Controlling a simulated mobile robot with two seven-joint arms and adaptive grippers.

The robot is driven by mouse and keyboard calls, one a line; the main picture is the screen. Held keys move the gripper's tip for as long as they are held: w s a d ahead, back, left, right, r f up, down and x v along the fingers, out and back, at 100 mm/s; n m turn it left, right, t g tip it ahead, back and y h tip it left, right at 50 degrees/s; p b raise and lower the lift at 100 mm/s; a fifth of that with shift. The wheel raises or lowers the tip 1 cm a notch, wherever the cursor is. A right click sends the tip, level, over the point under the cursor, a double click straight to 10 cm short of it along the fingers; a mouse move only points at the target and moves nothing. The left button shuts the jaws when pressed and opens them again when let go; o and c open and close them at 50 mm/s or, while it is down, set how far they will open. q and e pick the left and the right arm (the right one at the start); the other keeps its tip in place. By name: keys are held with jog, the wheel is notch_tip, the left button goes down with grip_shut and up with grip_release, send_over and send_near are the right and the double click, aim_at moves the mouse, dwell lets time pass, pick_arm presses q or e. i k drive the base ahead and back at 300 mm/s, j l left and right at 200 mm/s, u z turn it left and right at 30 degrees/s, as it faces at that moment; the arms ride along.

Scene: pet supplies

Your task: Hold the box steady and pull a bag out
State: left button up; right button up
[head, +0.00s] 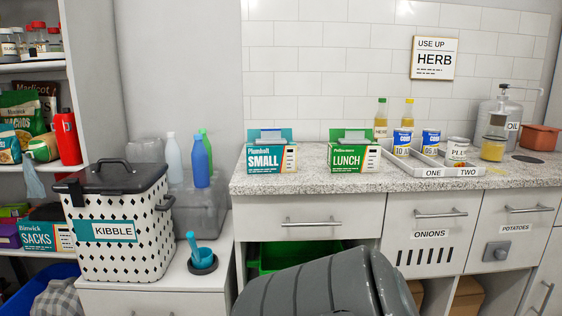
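Three labelled boxes could fit the task, and I cannot tell which one it means. A teal and white box marked SMALL (264,160) stands upright on the speckled counter, with a pale bluish piece (270,134) showing at its top. A green and white box marked LUNCH (347,160) stands to its right, with a similar piece (355,135) at its top. A teal box marked SACKS (36,238) sits on the lower left shelf, partly hidden by the kibble bin. Neither of my grippers is in view.
A patterned KIBBLE bin (120,258) and a blue scoop (193,243) stand on the low white cabinet. Bottles (201,160) stand behind. A tray marked ONE and TWO (448,172) is right of LUNCH. A dark grey ribbed object (320,285) fills the lower front.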

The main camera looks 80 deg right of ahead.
aim_at(266, 159)
jog(key=z, duration=2.65)
